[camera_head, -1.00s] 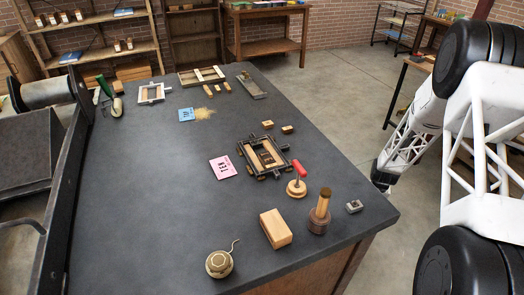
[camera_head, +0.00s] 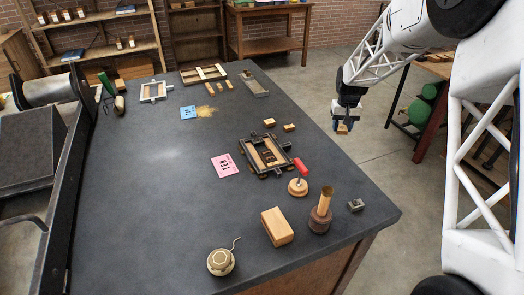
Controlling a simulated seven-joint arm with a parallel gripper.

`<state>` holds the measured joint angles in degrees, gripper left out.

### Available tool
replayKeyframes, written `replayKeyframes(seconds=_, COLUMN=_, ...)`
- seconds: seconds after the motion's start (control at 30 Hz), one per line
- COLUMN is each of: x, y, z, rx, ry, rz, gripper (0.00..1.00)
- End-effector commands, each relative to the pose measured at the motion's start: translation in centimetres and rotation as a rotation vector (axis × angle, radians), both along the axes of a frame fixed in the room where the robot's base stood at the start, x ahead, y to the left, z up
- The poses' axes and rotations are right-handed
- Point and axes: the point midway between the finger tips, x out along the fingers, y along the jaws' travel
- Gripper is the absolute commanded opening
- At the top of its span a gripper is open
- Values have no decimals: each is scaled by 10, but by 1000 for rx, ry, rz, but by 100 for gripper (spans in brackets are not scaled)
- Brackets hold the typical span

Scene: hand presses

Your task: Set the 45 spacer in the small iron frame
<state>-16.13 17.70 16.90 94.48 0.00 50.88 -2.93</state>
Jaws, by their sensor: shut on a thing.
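My gripper (camera_head: 343,122) hangs at the upper right, past the bench's right edge and over the floor. It is shut on a small tan wooden block (camera_head: 342,129); any number on it is too small to read. A dark iron frame (camera_head: 246,158) lies mid-bench with wooden pieces and a dark block inside. A smaller light grey metal frame (camera_head: 142,92) lies at the far left of the bench. I cannot tell for sure which is the small iron frame. My gripper is well apart from both.
Two small wooden blocks (camera_head: 289,127) lie behind the dark frame. The bench's left middle is clear.

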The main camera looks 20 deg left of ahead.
Motion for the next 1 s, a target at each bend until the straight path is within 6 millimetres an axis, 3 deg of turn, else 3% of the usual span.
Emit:
replayKeyframes(seconds=0.1, x=-15, y=33, z=24, rx=1, ry=-2, rz=52, gripper=20)
replayKeyframes(seconds=0.3, x=-43, y=84, z=45, rx=0, ry=0, rz=137, gripper=20)
replayKeyframes(seconds=0.7, x=-109, y=176, z=59, rx=0, ry=0, rz=307, gripper=20)
replayKeyframes(seconds=1.0, x=-155, y=227, z=65, rx=-1, ry=1, rz=414, gripper=20)
